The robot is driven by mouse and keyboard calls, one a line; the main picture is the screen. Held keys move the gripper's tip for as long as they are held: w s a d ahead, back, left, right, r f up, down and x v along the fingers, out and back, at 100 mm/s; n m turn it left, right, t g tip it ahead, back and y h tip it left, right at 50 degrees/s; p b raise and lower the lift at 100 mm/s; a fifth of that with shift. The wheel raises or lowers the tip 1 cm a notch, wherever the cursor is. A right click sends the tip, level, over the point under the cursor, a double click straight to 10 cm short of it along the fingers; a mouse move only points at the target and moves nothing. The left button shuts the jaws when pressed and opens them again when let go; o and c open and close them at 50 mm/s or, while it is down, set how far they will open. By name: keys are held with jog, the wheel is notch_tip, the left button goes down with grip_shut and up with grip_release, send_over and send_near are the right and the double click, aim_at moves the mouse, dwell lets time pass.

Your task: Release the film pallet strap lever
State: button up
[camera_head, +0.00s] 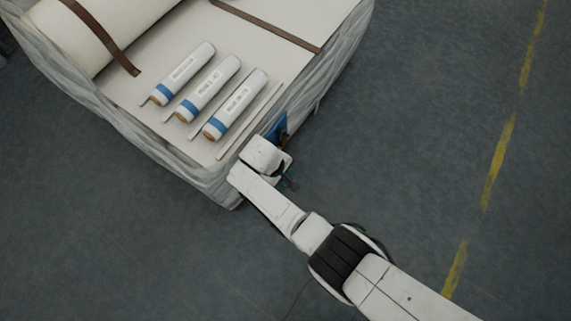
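The wrapped pallet load (180,140) fills the upper left, with pale film around its sides. A brown strap (268,27) crosses its top at the back right, and another strap (104,38) goes over a large white roll. A blue part (280,128), possibly the strap lever, shows at the load's right side, just beyond the end of my arm. My gripper (287,176) is at the load's near right side, close to the blue part. Its fingers are small and dark here, and my wrist hides much of the area. I cannot tell whether they touch anything.
Several smaller white rolls with blue bands (235,104) lie side by side on top of the load. A thin pale strip (250,121) lies beside them. The grey floor (420,130) is clear to the right, with a dashed yellow line (497,160).

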jog(key=p+v, duration=0.4)
jog(key=v, duration=0.6)
jog(key=shift+r+p, duration=0.35)
jog(key=shift+r, duration=0.05)
jog(key=s+d+r+m+y, duration=0.1)
jog(key=s+d+m, duration=0.25)
jog(key=d, duration=0.35)
jog(key=s+d+r+m+y, duration=0.1)
jog(key=s+d+m+y, duration=0.1)
jog(key=s+d, duration=0.35)
jog(key=s+d+r+m+t, duration=0.1)
jog(key=s+d+r+m, duration=0.1)
jog(key=s+d+r, duration=0.5)
jog(key=s+d+r+m, duration=0.3)
jog(key=s+d+r, duration=0.15)
jog(key=d, duration=0.35)
notch_tip(320, 180, up, 15)
jog(key=s+p, duration=0.1)
jog(key=p, duration=1.3)
jog(key=shift+d, duration=0.45)
